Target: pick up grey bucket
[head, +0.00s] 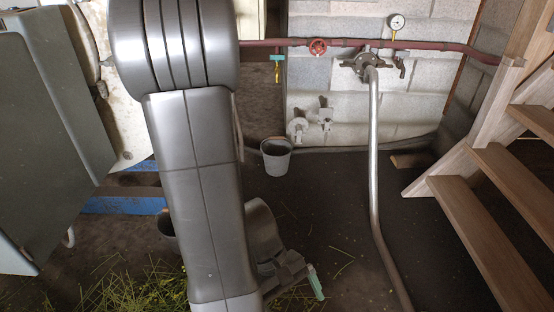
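A grey bucket (276,160) stands upright on the dark floor near the block wall, in the middle of the head view. Its open top faces up and the inside looks dark. A second bucket-like dark container (167,224) shows only partly at the left edge of my arm; the arm hides the rest. My gripper (314,283) is low in the view, nearer to me than the grey bucket and well apart from it. One pale green finger pad shows at its end. The frame does not show the gap between the fingers.
A grey pipe (374,170) runs from the wall valve down across the floor, right of the bucket. Wooden stairs (490,200) rise at the right. Cut herbs (130,292) litter the lower left floor. A blue pallet (120,205) lies left. Floor between bucket and pipe is clear.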

